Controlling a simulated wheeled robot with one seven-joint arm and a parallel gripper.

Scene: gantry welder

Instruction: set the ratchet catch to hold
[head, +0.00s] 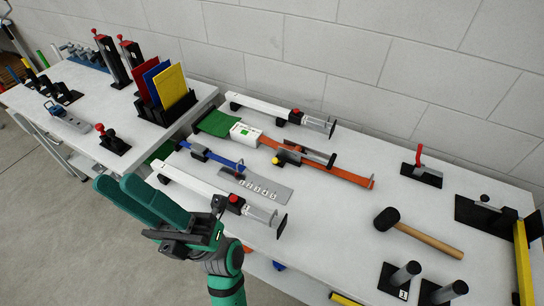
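A white box with a green mark (245,133) sits at the strap's left end. My gripper (114,184) has two green fingers and hangs over the floor off the table's front left edge. It is well apart from the fitting, to its left and nearer to me. The fingers lie side by side, and the gap between them is unclear. No held object shows.
White-barred clamps with red buttons flank the straps, one behind (265,107) and one in front (205,190). A blue strap (225,160) and a numbered grey plate (262,189) lie between.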

